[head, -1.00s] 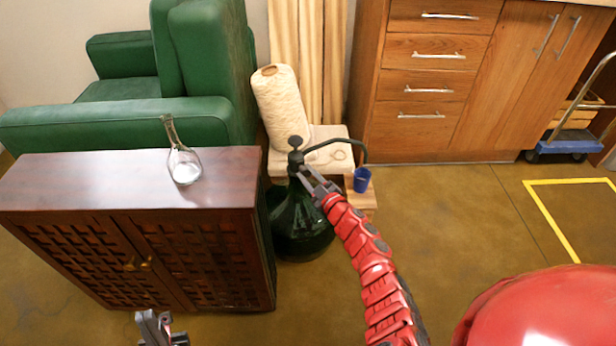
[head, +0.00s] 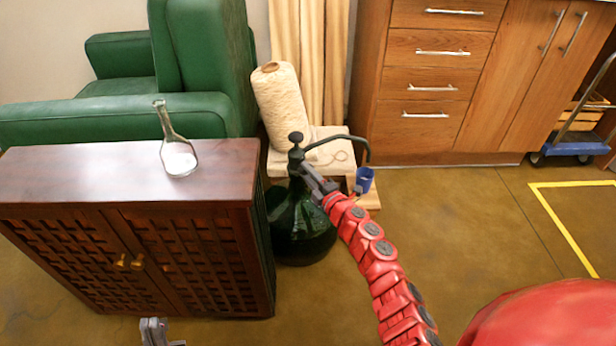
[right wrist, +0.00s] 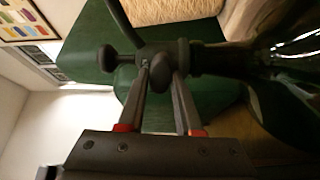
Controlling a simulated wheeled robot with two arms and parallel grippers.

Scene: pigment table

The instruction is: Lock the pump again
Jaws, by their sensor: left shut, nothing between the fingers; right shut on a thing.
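The pump (head: 296,150) is black and stands upright on the neck of a dark green glass demijohn (head: 300,235). Its round top knob (right wrist: 108,58) shows at the left in the right wrist view, and its spout (head: 345,137) arches to the right in the head view. My right gripper (head: 304,172) is at the pump's neck. In the right wrist view its fingers (right wrist: 162,82) are closed on a small rounded black part (right wrist: 162,72) on the pump's side. My left gripper (head: 155,328) is shut and empty at the bottom edge, away from the pump.
A dark wooden cabinet (head: 225,165) stands left of the demijohn, with a glass flask (head: 178,158) on top. A cone of cream yarn (head: 278,105) stands behind on a pale stool. A blue cup (head: 364,180) is below the spout. The floor at right is open.

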